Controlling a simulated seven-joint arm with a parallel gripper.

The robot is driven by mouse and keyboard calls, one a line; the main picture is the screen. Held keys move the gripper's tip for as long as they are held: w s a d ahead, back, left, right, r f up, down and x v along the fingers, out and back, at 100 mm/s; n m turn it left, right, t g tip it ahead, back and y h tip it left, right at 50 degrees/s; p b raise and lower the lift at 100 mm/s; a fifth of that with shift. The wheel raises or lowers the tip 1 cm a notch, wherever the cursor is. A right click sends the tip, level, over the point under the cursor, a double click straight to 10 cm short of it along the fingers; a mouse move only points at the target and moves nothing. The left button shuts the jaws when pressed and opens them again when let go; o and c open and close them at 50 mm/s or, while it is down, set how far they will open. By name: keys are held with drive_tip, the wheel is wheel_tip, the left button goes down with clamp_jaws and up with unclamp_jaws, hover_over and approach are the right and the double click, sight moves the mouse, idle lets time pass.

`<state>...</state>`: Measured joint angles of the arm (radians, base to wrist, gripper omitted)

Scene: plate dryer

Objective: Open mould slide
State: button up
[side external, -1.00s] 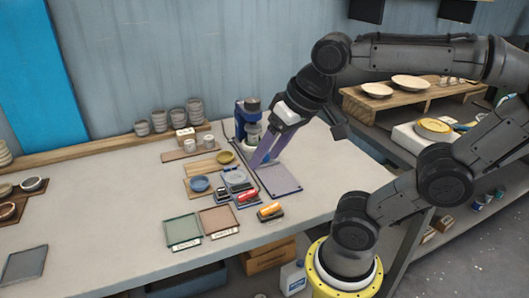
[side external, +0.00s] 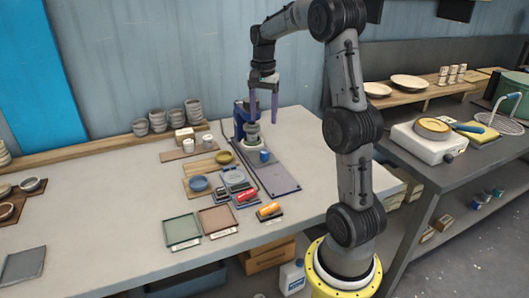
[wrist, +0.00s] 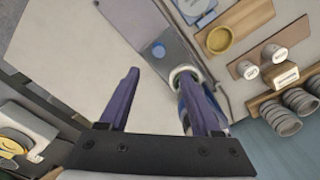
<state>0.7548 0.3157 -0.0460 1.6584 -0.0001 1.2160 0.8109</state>
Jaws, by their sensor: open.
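The blue press (side external: 240,121) stands on the bench at the back end of a long grey base plate (side external: 281,182). A pale round part sits under its head (side external: 252,138). A small blue knob (side external: 265,156) stands on the plate in front of the press; it also shows in the wrist view (wrist: 158,50). My gripper (side external: 264,119) is open and empty, with its purple fingers pointing down, above and close to the press. In the wrist view the fingers (wrist: 162,78) are well apart, and the right one partly covers the press. How far the slide stands open is unclear.
Green (side external: 182,231) and brown trays lie in front. Stacked cups (side external: 167,119) line the back wall. The bench right of the plate is clear.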

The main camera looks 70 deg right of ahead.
sight(264, 151)
wheel_tip(264, 151, down, 14)
drive_tip(key=shift+s+d+r, duration=0.1)
drive_tip(key=shift+r, duration=0.05)
idle(0.4)
clamp_jaws()
drive_tip(key=shift+r, duration=0.1)
idle(1.3)
